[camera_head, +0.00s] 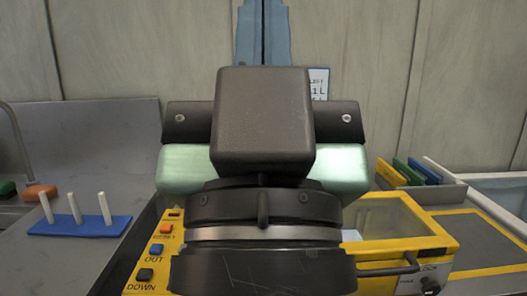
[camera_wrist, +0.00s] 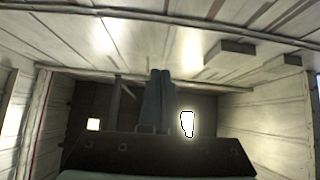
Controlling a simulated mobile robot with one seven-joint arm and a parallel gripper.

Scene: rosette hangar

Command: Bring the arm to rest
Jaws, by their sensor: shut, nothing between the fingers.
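My gripper (camera_head: 263,32) is raised in the middle of the head view, with its blue-grey fingers pointing up in front of the back wall. The dark wrist housing and pale green part of my arm stand below it and fill the centre of that view. In the wrist view my gripper (camera_wrist: 158,98) also shows, its two fingers side by side, shut and empty. It touches nothing that I can see. The wrist view looks toward the ceiling and far walls of the hangar.
Behind my arm stands a yellow machine (camera_head: 440,246) with a clear lid and buttons, partly hidden. A blue base (camera_head: 70,229) with white pegs is at left. A rack (camera_head: 436,193) of coloured plates is at right. The space around the fingers is clear.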

